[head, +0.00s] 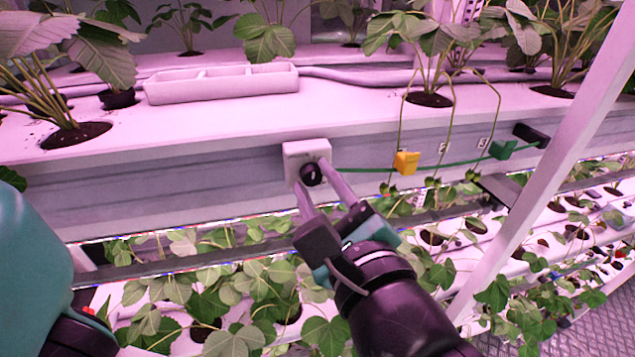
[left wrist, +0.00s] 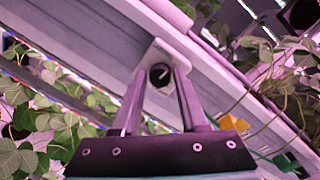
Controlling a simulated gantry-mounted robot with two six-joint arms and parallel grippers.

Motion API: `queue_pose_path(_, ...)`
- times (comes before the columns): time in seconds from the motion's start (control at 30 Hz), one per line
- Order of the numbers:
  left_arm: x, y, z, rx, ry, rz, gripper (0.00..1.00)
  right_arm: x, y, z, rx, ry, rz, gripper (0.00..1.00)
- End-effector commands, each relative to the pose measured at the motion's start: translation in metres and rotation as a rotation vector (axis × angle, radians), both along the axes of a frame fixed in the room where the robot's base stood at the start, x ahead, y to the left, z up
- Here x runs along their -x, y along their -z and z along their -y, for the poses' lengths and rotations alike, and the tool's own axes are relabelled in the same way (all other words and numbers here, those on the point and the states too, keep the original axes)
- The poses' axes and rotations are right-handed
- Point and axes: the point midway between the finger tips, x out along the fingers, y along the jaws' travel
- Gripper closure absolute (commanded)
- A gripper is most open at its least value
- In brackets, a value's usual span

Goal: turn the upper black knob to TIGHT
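The black knob (head: 311,174) sits on a small white box (head: 296,150) on the front face of the upper rack. It also shows in the left wrist view (left wrist: 160,75), with a pale pointer line slanting on its face. I cannot read any TIGHT mark. My left gripper (head: 312,177) is at the knob, with one finger on each side of it. In the left wrist view its fingertips (left wrist: 160,74) flank the knob with narrow gaps, so the fingers look open around it. Whether they touch it is unclear. My right gripper is not in view.
A green line runs right from the box past a yellow clip (head: 406,163) and a green clip (head: 502,149) to a black block (head: 531,135). A white diagonal post (head: 545,150) stands at the right. Leafy plants fill the lower rack just below my gripper.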

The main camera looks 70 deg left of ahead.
Motion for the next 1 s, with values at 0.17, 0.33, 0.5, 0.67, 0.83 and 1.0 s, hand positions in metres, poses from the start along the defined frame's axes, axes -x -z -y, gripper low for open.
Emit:
queue_pose_path(0.17, 0.0, 0.0, 0.0, 0.0, 0.0, 0.0, 0.91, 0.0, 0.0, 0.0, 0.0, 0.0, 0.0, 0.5)
queue_pose_path(0.33, 0.0, 0.0, 0.0, 0.001, -0.001, 0.0, 1.0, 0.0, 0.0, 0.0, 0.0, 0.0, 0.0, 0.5)
queue_pose_path(0.5, 0.0, 0.0, 0.0, 0.0, -0.001, -0.007, 1.0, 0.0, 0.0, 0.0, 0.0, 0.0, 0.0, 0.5)
queue_pose_path(0.67, 0.0, 0.001, 0.0, 0.0, -0.001, -0.041, 1.0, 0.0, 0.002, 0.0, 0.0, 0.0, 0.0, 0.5)
queue_pose_path(0.83, 0.0, 0.001, 0.0, -0.005, -0.001, -0.124, 1.0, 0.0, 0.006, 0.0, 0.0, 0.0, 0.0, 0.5)
queue_pose_path(1.0, 0.0, 0.002, 0.0, -0.009, -0.001, -0.252, 1.0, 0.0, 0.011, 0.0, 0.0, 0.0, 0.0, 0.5)
